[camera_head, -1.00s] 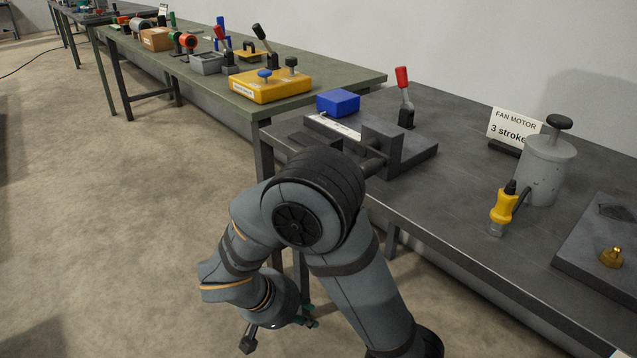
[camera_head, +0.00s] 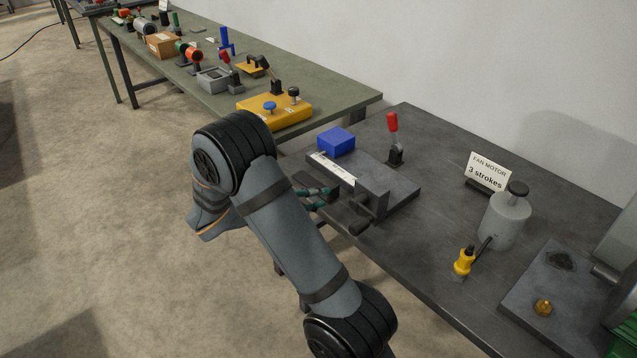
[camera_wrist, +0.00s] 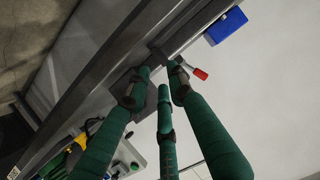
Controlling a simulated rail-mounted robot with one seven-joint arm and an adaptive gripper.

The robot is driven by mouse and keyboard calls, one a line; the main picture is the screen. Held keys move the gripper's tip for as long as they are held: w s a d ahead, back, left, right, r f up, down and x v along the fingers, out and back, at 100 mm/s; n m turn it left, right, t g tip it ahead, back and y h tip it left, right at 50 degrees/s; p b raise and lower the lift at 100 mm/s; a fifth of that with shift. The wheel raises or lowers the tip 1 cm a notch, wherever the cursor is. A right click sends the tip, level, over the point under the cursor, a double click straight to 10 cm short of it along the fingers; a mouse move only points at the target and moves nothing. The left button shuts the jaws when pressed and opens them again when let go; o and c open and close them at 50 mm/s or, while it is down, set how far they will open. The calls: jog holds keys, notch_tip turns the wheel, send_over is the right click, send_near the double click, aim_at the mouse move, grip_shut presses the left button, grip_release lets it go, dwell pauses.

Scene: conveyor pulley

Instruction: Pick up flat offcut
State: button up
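I cannot pick out the flat offcut with certainty in either view. My gripper (camera_head: 318,197) has dark green fingers and is at the front left edge of the dark table, beside the dark clamp fixture (camera_head: 398,192). In the wrist view my gripper (camera_wrist: 158,78) shows three green fingers spread apart with nothing between them. The fixture's dark edge lies beyond the fingertips there. My arm hides part of the front table edge in the head view.
On the dark table (camera_head: 420,245) stand a blue block (camera_head: 336,141), a red-handled lever (camera_head: 393,130), a sign (camera_head: 488,170), a grey canister (camera_head: 505,220) and a yellow tool (camera_head: 464,261). The green table (camera_head: 330,95) behind holds a yellow box (camera_head: 275,110) and several small parts.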

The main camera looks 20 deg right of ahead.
aim_at(330, 204)
jog(key=shift+p+x, duration=0.7)
jog(key=shift+x, duration=2.4)
jog(key=shift+w+a, duration=0.1)
jog(key=shift+w, duration=0.05)
jog(key=shift+c, duration=0.9)
grip_shut()
jog(key=shift+r, duration=0.1)
